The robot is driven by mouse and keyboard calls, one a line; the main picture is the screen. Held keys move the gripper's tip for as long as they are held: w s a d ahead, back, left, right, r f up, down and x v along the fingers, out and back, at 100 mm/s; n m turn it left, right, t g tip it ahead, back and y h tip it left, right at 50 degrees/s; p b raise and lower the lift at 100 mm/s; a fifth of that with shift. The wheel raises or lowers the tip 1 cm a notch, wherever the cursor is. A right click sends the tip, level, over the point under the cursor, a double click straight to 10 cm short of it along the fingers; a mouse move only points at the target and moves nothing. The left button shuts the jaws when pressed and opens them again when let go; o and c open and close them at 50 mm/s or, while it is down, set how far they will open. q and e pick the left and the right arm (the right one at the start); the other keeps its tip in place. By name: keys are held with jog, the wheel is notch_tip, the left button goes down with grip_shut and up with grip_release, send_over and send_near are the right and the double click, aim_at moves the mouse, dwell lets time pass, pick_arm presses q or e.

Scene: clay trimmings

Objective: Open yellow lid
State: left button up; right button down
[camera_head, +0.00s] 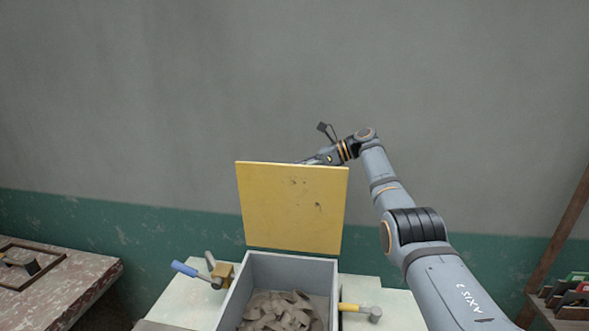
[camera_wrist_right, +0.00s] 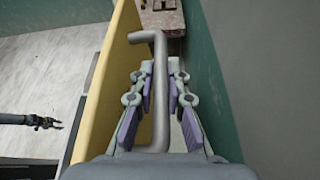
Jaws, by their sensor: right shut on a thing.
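The yellow lid (camera_head: 292,205) stands upright at the back edge of the grey box (camera_head: 235,290), so the box is open. Clay trimmings (camera_head: 278,312) lie inside the box. My right gripper (camera_head: 318,159) is behind the lid's top edge, its tips partly hidden by the lid. In the right wrist view the gripper (camera_wrist_right: 160,95) is shut on the grey bar handle (camera_wrist_right: 160,60) beside the yellow lid (camera_wrist_right: 112,75). A small dark gripper, apparently my left one (camera_wrist_right: 50,123), shows at the left of that view, too small to judge its jaws.
A blue-handled tool (camera_head: 187,270) lies left of the box on the pale table (camera_head: 385,300), and a yellow-handled tool (camera_head: 358,309) lies right of it. A worn bench (camera_head: 85,268) is at the left and a rack (camera_head: 570,298) at the right. The wall (camera_head: 150,90) is behind.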

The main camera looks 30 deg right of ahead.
jog(key=c, duration=1.3)
grip_release()
jog(key=shift+w+f, duration=0.1)
jog(key=shift+c, duration=0.2)
jog(key=v, duration=0.7)
jog(key=shift+d, duration=0.25)
